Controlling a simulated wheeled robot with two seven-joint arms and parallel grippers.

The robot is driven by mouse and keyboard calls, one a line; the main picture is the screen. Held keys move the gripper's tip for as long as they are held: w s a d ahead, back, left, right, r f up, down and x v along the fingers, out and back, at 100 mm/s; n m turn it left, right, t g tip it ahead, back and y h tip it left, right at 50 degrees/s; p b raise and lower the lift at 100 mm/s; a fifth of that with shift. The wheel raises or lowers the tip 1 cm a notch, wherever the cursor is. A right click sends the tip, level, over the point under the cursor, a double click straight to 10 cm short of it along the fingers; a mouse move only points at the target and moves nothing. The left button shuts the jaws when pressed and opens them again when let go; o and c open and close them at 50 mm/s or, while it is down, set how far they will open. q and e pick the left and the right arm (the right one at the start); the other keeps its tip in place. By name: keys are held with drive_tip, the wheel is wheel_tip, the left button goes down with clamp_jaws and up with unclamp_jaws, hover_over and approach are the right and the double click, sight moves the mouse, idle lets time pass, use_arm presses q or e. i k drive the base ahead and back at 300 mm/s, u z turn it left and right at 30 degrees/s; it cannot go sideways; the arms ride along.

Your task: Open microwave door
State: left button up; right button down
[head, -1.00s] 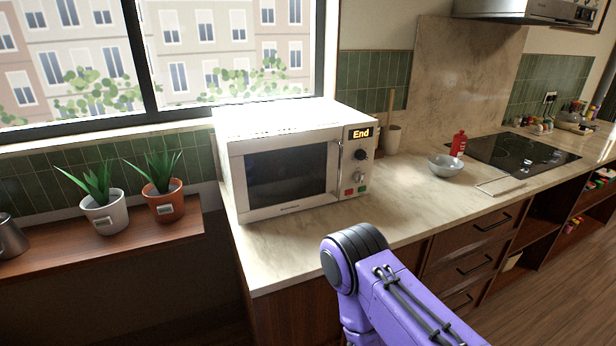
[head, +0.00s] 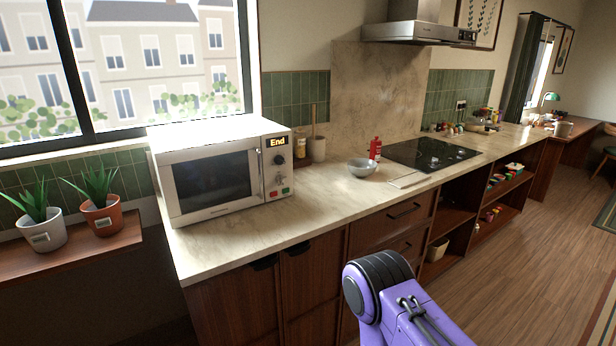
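The white microwave (head: 187,222) stands on the left end of the marble counter, below the window. Its door (head: 212,179) has a dark glass pane and looks shut. A vertical handle (head: 262,172) runs along the door's right edge. The control panel (head: 278,167) to its right shows "End" on its display. A purple arm link of mine (head: 420,325) with a dark round joint is in the lower right, in front of the counter and apart from the microwave. Neither of my grippers is in view.
The marble counter (head: 235,235) has bare room in front of the microwave. A grey bowl (head: 362,167), a red bottle (head: 375,149) and a black cooktop (head: 430,155) are to the right. Two potted plants (head: 101,217) stand on a wooden shelf at left. Open floor (head: 520,260) lies right.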

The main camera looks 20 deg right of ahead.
sight(164, 159)
drive_tip(key=z, duration=0.85)
drive_tip(key=i, duration=0.4)
